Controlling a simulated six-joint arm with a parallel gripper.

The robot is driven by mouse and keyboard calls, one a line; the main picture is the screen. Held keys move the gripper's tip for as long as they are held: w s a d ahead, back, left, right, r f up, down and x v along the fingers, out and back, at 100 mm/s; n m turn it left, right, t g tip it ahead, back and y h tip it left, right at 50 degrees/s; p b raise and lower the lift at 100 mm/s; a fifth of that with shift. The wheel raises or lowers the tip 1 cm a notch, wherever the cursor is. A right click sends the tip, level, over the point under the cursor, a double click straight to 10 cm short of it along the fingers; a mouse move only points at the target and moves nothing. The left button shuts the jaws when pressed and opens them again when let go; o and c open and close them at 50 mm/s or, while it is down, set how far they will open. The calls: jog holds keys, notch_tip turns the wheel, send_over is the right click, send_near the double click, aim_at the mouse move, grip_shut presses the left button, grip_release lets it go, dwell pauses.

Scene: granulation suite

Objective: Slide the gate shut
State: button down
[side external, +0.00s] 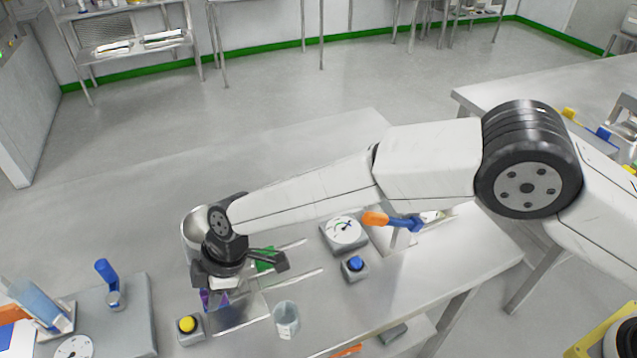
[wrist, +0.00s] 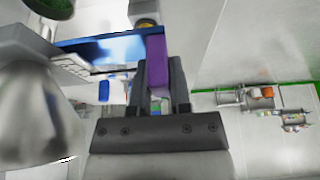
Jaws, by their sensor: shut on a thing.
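My gripper (side external: 216,284) is low over the bench in the side external view, beside the yellow button. In the wrist view my gripper (wrist: 158,82) has its two dark fingers closed on a purple handle (wrist: 156,55). A little of the purple handle (side external: 207,300) shows below the fingers in the side external view. A shiny blue-looking plate (wrist: 100,46), which appears to be the gate, adjoins the handle in the wrist view. A flat metal plate (side external: 240,312) lies by the gripper between thin rails. My gripper and wrist hide part of the slide.
A metal vessel (side external: 194,238) stands close behind my wrist. A yellow button box (side external: 188,328), a clear beaker (side external: 286,320), a blue button box (side external: 355,268) and a dial gauge (side external: 344,232) stand around the slide. A green patch (side external: 265,259) shows between the rails. The bench's back left is clear.

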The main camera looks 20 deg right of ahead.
jog(key=shift+d, duration=1.25)
jog(key=c, duration=0.6)
grip_release()
jog(key=shift+o, duration=0.2)
jog(key=shift+r, duration=0.15)
jog(key=v, duration=0.7)
jog(key=shift+r, duration=0.25)
jog(key=shift+d, duration=0.15)
jog(key=shift+d, duration=0.1)
